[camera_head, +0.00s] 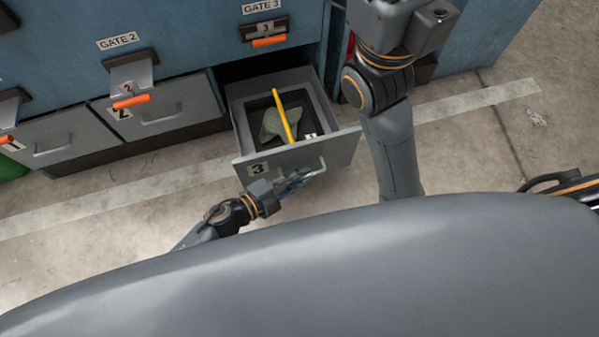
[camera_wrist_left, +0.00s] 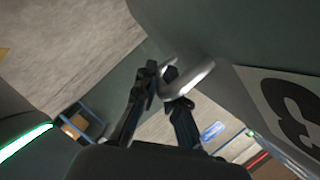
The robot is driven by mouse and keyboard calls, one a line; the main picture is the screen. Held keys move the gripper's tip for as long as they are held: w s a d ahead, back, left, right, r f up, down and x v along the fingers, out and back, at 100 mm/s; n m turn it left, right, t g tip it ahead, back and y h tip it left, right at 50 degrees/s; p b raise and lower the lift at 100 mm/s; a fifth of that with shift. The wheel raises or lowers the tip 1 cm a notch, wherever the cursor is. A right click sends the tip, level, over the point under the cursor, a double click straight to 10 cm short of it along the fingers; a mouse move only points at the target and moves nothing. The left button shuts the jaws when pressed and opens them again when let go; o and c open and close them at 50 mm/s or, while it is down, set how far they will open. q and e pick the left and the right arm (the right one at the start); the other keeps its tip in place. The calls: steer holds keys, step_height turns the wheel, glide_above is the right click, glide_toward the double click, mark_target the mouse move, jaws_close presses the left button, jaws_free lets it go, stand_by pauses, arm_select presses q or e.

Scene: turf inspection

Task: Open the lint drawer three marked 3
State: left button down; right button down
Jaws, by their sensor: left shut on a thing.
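The grey lint drawer marked 3 (camera_head: 236,113) stands pulled out from the blue cabinet, with its interior visible from above. Its front carries the label 3 (camera_head: 258,169), which also shows large in the left wrist view (camera_wrist_left: 292,105). My left gripper (camera_head: 297,182) is in front of the drawer, shut on its metal handle (camera_head: 321,168). In the left wrist view the fingers (camera_wrist_left: 163,92) close around the pale handle (camera_wrist_left: 190,78). My right arm crosses the head view right of the drawer; its gripper is out of view.
Inside drawer 3 lie a yellow stick (camera_head: 284,115) and a grey-green piece (camera_head: 272,124). The gate 3 orange handle (camera_head: 269,42) is above. Drawer 2 (camera_head: 165,112) is shut at left. Concrete floor (camera_head: 100,235) in front is clear.

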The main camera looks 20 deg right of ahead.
arm_select(q)
steer(key=c, duration=1.4)
jaws_free()
steer(key=v, duration=1.2)
